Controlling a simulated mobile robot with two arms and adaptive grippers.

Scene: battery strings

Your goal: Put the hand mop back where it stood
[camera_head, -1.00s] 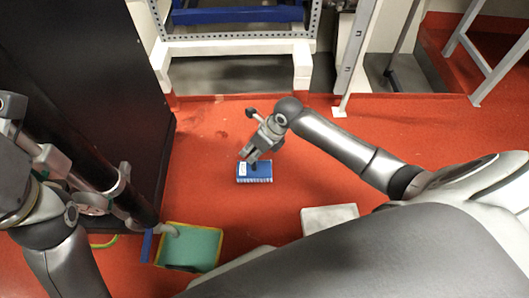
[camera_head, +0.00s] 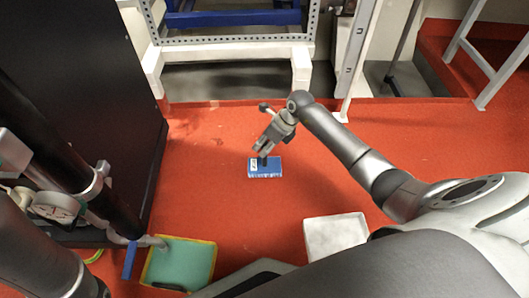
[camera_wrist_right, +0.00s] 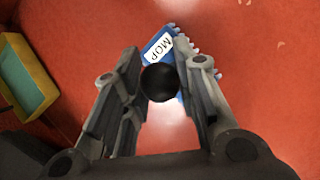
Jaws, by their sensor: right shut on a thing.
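The hand mop (camera_head: 265,169) is blue with a white label and a fringed edge. In the head view it is below my right gripper (camera_head: 266,148), over the red floor; I cannot tell whether it touches the floor. In the right wrist view the mop (camera_wrist_right: 180,52) shows its "MOP" label beyond the fingers. My right gripper (camera_wrist_right: 160,88) is shut on the mop's dark handle (camera_wrist_right: 159,82), whose round end sits between the fingers. My left gripper is not in view; only part of my left arm shows at the left.
A green tray with a yellow rim (camera_head: 211,268) stands at the lower left, beside a blue upright piece (camera_head: 130,260). A white box (camera_head: 335,236) is at the lower right. A black cabinet (camera_head: 95,110) fills the left. A white and blue frame (camera_head: 235,48) stands behind. Red floor around the mop is clear.

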